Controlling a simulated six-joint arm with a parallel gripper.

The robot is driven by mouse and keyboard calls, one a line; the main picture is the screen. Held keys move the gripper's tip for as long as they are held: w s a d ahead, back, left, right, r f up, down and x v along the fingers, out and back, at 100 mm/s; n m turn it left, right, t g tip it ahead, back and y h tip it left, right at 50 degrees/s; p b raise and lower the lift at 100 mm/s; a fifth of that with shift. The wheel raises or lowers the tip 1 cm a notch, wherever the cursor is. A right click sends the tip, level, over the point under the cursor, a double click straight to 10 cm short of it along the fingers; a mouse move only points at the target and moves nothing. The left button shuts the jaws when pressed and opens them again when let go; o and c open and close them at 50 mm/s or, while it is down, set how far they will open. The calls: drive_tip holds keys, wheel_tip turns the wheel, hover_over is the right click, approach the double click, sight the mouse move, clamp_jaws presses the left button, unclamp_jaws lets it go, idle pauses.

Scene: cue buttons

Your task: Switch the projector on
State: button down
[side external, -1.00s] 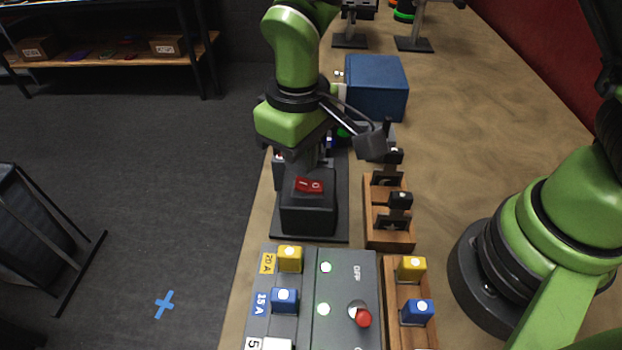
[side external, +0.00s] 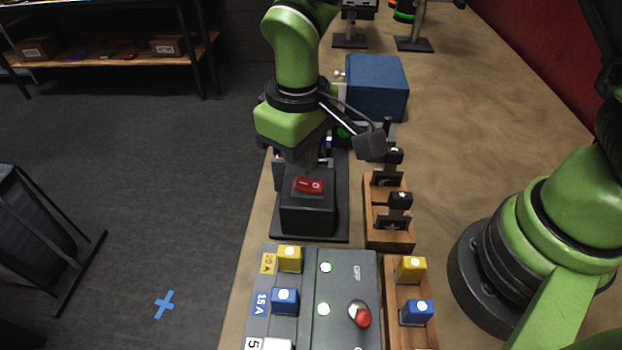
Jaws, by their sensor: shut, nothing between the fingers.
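A red rocker switch (side external: 309,185) marked I and O sits on top of a black box (side external: 307,216) on a dark base plate. I cannot tell for certain which side of the rocker is pressed down. My gripper (side external: 304,162) is shut and empty, pointing down just behind the rocker. My wrist and the box hide part of its fingers, and I cannot tell whether they touch the switch. The projector cannot be clearly made out; parts of a device behind the switch box are hidden by my arm.
A control panel (side external: 345,282) with a red-tipped lever (side external: 361,315) and yellow and blue blocks stands in front. A wooden rack (side external: 390,241) with black pieces is to the right. A blue box (side external: 376,88) stands behind. The bench's right side is mostly bare.

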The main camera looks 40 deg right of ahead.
sight(301, 182)
drive_tip(key=shift+f, duration=1.35)
idle(0.4)
drive_tip(key=shift+r, duration=3.5)
